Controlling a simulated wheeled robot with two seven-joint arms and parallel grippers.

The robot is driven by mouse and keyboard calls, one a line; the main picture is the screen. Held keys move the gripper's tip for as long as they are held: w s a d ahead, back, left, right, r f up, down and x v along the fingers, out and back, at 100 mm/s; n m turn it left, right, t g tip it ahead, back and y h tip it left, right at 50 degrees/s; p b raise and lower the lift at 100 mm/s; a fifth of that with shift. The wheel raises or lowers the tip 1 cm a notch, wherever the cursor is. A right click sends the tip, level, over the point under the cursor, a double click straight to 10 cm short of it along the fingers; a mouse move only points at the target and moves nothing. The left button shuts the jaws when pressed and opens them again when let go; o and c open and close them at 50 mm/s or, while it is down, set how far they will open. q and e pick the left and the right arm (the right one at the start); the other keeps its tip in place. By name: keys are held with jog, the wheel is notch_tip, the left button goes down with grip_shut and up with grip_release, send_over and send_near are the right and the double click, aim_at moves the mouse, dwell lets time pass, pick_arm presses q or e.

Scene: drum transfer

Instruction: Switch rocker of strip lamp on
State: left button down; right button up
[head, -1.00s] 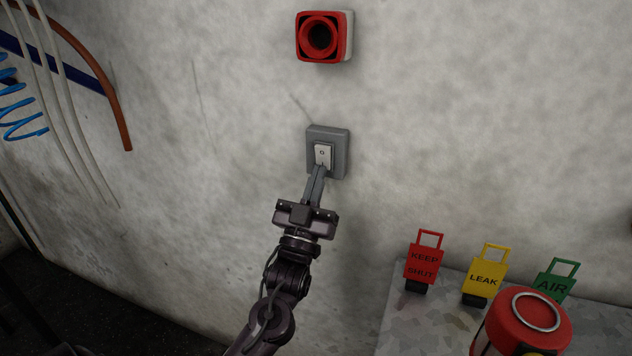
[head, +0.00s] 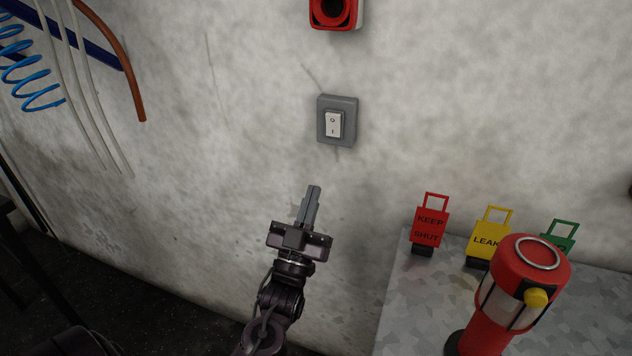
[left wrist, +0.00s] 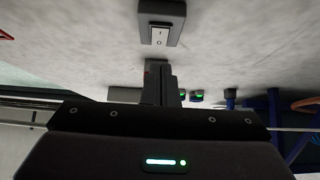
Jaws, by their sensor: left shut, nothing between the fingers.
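The rocker switch (head: 333,124) is a white rocker marked O at the top and I at the bottom, in a grey box (head: 351,105) on the wall. It also shows in the left wrist view (left wrist: 159,36). My left gripper (head: 313,190) is shut and empty, below the switch and apart from it. In the left wrist view its closed fingers (left wrist: 157,72) point toward the wall, clear of the switch. No strip lamp is in view. My right gripper is not in view.
A red wall fixture (head: 334,10) is above the switch. At right, a metal surface (head: 410,310) bears red (head: 430,226), yellow (head: 486,232) and green (head: 560,232) tags and a red lantern (head: 520,290). Hoses (head: 130,80) hang at left. The wall around the switch is clear.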

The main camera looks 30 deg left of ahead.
pick_arm(q)
jog(key=shift+v, duration=0.95)
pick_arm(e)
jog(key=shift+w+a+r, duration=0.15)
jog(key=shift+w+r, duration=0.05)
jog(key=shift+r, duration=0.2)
pick_arm(q)
jog(key=shift+w+f, duration=0.15)
jog(key=shift+w, duration=0.05)
